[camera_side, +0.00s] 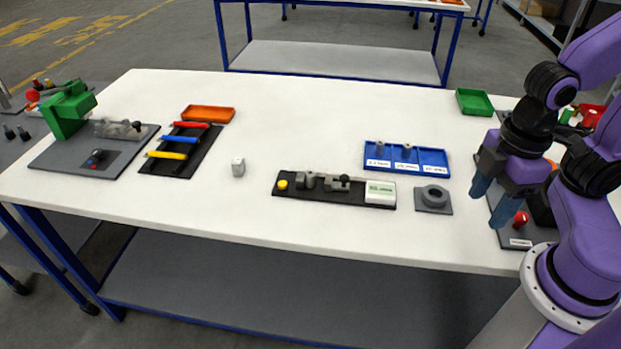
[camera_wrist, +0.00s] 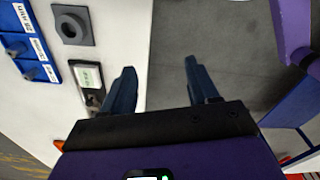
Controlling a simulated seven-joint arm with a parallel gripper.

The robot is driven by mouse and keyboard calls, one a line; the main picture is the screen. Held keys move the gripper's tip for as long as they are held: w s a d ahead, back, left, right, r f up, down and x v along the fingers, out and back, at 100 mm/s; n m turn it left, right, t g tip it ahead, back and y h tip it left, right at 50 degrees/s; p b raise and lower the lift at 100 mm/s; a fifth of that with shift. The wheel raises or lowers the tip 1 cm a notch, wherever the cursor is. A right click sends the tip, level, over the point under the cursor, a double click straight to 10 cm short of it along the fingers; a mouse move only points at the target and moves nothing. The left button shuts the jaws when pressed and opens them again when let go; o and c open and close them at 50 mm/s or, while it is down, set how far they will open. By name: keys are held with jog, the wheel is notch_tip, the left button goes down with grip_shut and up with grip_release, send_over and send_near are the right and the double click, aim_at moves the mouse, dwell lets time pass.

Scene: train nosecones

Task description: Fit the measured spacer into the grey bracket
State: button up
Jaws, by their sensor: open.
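My gripper (camera_side: 489,203) is open and empty, to the right of a grey block with a round hole on a square plate (camera_side: 433,197). In the wrist view its fingers (camera_wrist: 158,70) are apart, with table edge and floor behind them; the holed block (camera_wrist: 72,26) is at upper left. Small grey cylinders (camera_side: 380,148) stand in the left and middle of a blue labelled tray (camera_side: 431,159). A black measuring board (camera_side: 335,190) carries grey jaws, a yellow button and a lit display (camera_side: 380,192). Which part is the grey bracket, and which spacer was measured, I cannot tell.
A black rack (camera_side: 180,150) with coloured handles, an orange tray (camera_side: 208,114) and a green press (camera_side: 68,110) are further left. A green tray (camera_side: 474,102) is behind. The middle back of the table is clear.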

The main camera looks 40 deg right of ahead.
jog(key=w+f+m+t+y, duration=0.2)
jog(key=w+t, duration=0.4)
jog(key=w, duration=1.5)
jog(key=y, duration=0.7)
send_near(311, 173)
jog(key=shift+w+a+f+n, duration=0.15)
jog(key=shift+w+a+f, duration=0.1)
jog(key=shift+a, duration=0.35)
jog(key=shift+w+a+f+n, duration=0.15)
jog(key=shift+w+a+f, duration=0.1)
jog(key=shift+a, duration=0.3)
jog(key=shift+d+f+x, duration=0.1)
jog(key=shift+d+x, duration=0.05)
jog(key=shift+x, duration=1.15)
jog(key=shift+d+f+x, duration=0.1)
jog(key=shift+x, duration=1.25)
jog(key=shift+w, duration=0.15)
grip_shut()
